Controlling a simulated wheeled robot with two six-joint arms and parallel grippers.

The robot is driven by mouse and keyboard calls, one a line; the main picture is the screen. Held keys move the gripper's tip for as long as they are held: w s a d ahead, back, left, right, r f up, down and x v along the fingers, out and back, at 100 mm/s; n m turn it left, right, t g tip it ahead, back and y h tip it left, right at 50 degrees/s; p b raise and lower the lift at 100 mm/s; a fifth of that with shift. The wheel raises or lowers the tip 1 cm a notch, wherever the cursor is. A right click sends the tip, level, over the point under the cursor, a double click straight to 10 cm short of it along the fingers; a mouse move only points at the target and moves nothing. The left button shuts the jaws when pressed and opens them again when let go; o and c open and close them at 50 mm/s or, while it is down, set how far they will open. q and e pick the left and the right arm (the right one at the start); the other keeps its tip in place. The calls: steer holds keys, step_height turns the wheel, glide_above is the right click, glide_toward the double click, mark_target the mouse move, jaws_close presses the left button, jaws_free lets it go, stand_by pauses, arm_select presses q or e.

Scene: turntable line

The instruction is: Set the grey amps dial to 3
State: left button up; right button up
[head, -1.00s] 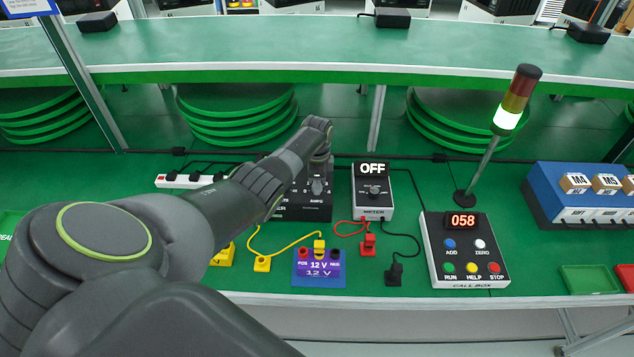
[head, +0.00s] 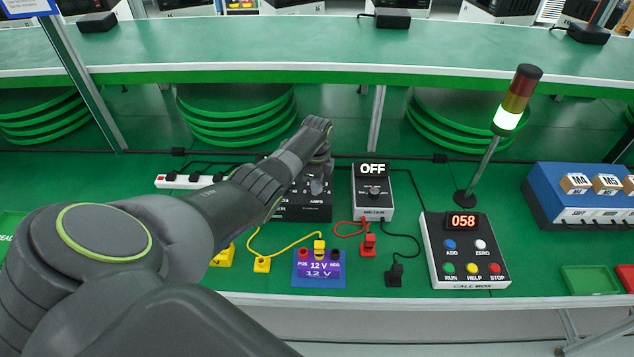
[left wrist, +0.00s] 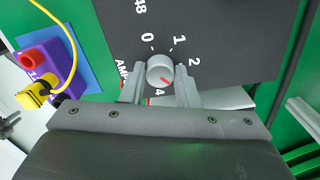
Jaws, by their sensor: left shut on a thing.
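The grey amps dial (left wrist: 160,69) sits on a black panel (left wrist: 220,30) with white numbers, seen close in the left wrist view. My left gripper (left wrist: 162,78) is shut on the dial, with one finger on each side. The dial's red mark points to the lower right, between the 2 and the 4. The 3 is not visible there; a finger covers that area. In the head view the dial (head: 317,187) shows small below my left wrist, and my arm covers the left part of the panel. My right gripper is not in view.
A meter reading OFF (head: 373,190) stands just right of the panel. A call box (head: 465,250) and signal lamp (head: 507,120) are further right. A green shelf (head: 300,55) runs behind.

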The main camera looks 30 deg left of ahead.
arm_select(q)
steer(key=o, duration=1)
steer(key=shift+r, duration=0.15)
steer(key=shift+r, duration=0.2)
step_height(320, 180, up, 17)
steer(key=shift+f+b, duration=0.1)
steer(key=shift+b, duration=0.65)
